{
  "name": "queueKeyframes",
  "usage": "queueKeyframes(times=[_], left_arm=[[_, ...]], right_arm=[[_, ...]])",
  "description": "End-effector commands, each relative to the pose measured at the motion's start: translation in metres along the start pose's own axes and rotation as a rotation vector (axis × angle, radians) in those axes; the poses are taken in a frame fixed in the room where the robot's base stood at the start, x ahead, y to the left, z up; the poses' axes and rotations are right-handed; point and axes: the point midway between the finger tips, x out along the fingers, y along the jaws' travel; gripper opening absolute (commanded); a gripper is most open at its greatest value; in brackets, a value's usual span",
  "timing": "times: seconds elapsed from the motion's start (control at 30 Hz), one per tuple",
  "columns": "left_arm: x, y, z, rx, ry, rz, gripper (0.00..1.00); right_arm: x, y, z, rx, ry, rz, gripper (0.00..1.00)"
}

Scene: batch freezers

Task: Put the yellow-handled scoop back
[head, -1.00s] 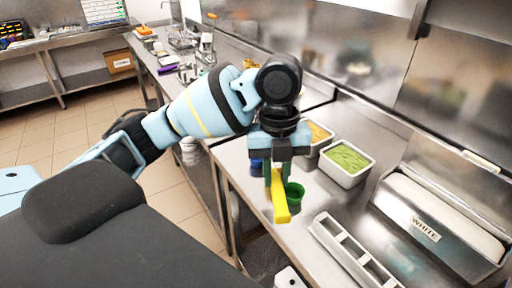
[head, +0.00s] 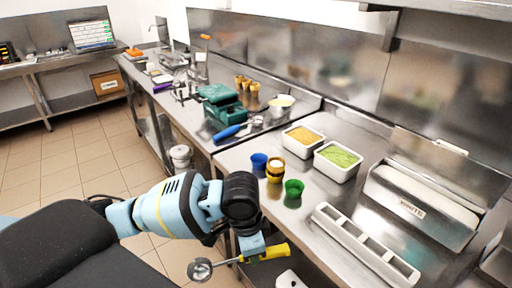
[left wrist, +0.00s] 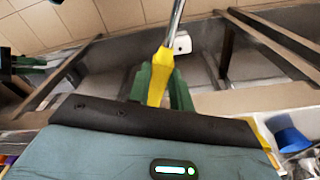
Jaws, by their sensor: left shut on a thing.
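The yellow-handled scoop shows its yellow handle (head: 275,251) and round metal bowl (head: 200,270) in the head view. It lies roughly level, bowl to the left, in front of the counter edge. My left gripper (head: 252,249) is shut on the handle. In the left wrist view, the green fingers grip the yellow handle (left wrist: 160,78) and the metal shaft (left wrist: 176,25) runs away upward. On the counter behind stand a blue cup (head: 259,161), a yellow cup (head: 275,176) and a green cup (head: 293,190). My right gripper is out of view.
A white slotted rack (head: 365,250) lies on the counter right of the cups. White tubs of orange (head: 304,137) and green food (head: 337,162) stand behind. A blue-handled tool (head: 230,131) lies farther back. A labelled box (head: 420,205) stands at right. The counter's front edge is close to the gripper.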

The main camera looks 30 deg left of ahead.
Motion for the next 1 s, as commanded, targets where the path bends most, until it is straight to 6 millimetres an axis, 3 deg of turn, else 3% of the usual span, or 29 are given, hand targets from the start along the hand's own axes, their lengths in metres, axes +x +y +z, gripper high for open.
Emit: queueKeyframes(times=[0.2, 0.4, 1.0], left_arm=[[0.048, 0.009, 0.011, -0.469, 0.008, -0.044, 0.00], [0.073, 0.012, 0.019, -0.742, 0.012, -0.079, 0.00], [0.078, 0.010, 0.023, -0.810, 0.008, -0.092, 0.00]], right_arm=[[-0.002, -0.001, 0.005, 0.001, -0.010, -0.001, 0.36], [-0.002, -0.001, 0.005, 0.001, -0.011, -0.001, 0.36], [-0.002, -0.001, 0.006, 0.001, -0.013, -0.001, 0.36]])
